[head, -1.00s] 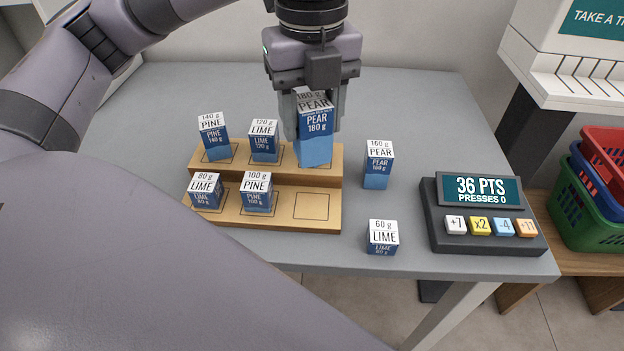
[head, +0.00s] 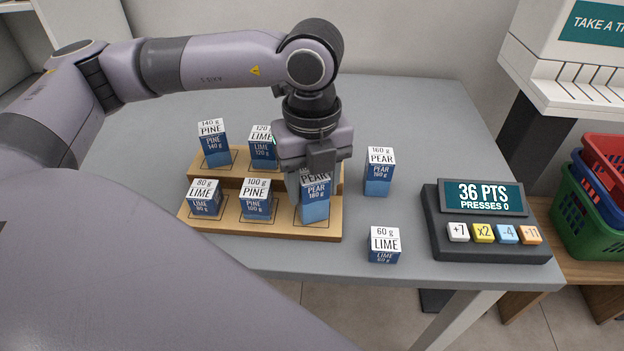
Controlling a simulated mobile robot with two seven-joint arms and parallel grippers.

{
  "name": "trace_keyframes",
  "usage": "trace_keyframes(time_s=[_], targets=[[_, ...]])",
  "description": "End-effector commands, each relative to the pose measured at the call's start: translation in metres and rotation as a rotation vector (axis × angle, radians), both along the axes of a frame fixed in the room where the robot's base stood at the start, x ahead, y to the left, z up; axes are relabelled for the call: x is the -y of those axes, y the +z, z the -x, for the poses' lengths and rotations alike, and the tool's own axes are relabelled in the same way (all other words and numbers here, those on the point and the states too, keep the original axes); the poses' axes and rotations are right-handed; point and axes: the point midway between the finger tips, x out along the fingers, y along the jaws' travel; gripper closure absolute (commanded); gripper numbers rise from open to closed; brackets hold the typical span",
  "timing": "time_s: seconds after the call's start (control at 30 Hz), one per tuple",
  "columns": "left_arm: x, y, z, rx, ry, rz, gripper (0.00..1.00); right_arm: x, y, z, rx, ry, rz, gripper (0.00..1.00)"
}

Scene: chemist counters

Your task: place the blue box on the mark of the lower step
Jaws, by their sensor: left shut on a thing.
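The blue PEAR 180 g box (head: 315,200) is upright at the right end of the lower step (head: 270,227), over the square mark there. A little of the mark's outline shows around its base. I cannot tell whether its bottom touches the step. My left gripper (head: 308,185) is shut on this box from above and hides part of its top. The lower step also holds a LIME 80 g box (head: 205,198) and a PINE 100 g box (head: 256,200). My right gripper is not in view.
On the upper step stand a PINE 140 g box (head: 213,144) and a LIME 120 g box (head: 262,150). A PEAR 160 g box (head: 379,172) and a LIME 60 g box (head: 384,246) stand right of the steps. A button panel (head: 486,226) reads 36 PTS.

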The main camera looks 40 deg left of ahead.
Motion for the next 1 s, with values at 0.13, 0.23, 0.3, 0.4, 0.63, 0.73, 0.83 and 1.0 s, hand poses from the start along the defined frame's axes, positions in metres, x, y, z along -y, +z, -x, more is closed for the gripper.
trace_keyframes(time_s=[0.13, 0.23, 0.3, 0.4, 0.63, 0.73, 0.83, 1.0], targets=[[0.0, -0.005, 0.0, 0.0, 0.0, 0.0, 0.88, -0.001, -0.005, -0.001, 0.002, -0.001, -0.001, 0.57], [0.0, -0.003, 0.0, 0.0, 0.0, 0.0, 0.25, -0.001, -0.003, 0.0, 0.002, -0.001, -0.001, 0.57], [0.0, -0.003, 0.0, 0.0, 0.0, 0.0, 0.25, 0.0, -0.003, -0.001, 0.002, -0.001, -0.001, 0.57], [0.0, -0.003, 0.0, 0.0, 0.0, 0.0, 0.25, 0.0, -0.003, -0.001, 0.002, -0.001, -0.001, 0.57], [0.0, 0.004, 0.0, 0.0, 0.0, 0.0, 0.25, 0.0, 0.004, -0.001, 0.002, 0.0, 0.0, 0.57], [0.001, 0.019, -0.001, 0.005, 0.001, 0.002, 0.25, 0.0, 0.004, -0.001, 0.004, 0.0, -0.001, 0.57], [0.001, 0.041, -0.001, 0.005, 0.0, 0.002, 0.25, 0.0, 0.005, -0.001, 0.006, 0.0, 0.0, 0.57], [0.001, 0.079, -0.001, 0.004, -0.001, 0.001, 0.25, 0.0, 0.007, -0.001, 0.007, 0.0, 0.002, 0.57]])
